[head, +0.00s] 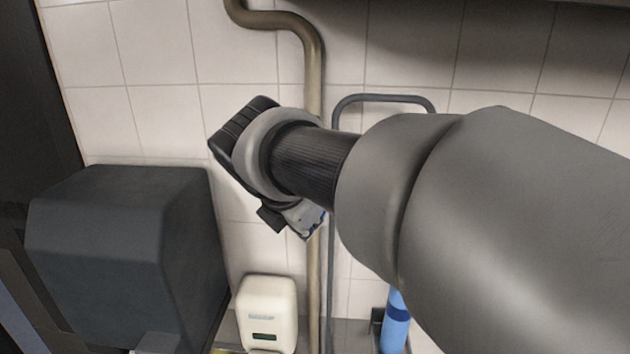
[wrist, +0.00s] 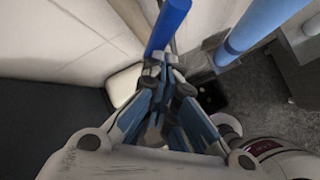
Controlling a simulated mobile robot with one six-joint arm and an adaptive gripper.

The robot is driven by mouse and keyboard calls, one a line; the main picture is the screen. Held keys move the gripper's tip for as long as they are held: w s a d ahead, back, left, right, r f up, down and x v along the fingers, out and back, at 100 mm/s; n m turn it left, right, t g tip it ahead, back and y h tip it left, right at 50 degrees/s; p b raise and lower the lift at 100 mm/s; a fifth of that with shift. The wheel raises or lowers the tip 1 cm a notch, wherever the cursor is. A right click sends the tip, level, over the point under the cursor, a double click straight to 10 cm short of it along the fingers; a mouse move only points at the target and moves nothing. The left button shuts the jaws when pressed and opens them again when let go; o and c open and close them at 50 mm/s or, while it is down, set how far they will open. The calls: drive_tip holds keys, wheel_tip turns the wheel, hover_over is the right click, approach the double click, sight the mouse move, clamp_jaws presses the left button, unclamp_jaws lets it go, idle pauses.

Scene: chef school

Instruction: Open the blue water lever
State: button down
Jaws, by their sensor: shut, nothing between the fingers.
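In the wrist view a solid blue bar (wrist: 168,27), which looks like the blue lever, runs up from just beyond my fingertips. My gripper (wrist: 166,62) is shut and empty, its tips close to the bar's lower end. I cannot tell whether they touch. In the head view my gripper (head: 308,222) is mostly hidden behind my wrist, in front of the tiled wall near a tan vertical pipe (head: 314,270). The blue lever cannot be made out in the head view; my arm covers much of the wall.
A dark grey dispenser (head: 125,255) stands out from the wall at left. A white dispenser (head: 267,313) is below my gripper. A light blue cylinder with a darker band (head: 396,322) is at lower right; a similar one shows in the wrist view (wrist: 262,27). A thin grey pipe (head: 385,98) loops behind my arm.

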drive_tip(key=shift+d+f+p, duration=0.3)
drive_tip(key=shift+d+f, duration=0.1)
drive_tip(key=shift+d, duration=0.05)
idle(1.9)
drive_tip(key=shift+r, duration=0.15)
drive_tip(key=shift+r+p, duration=0.7)
drive_tip(key=shift+p, duration=0.2)
drive_tip(key=shift+a, duration=0.1)
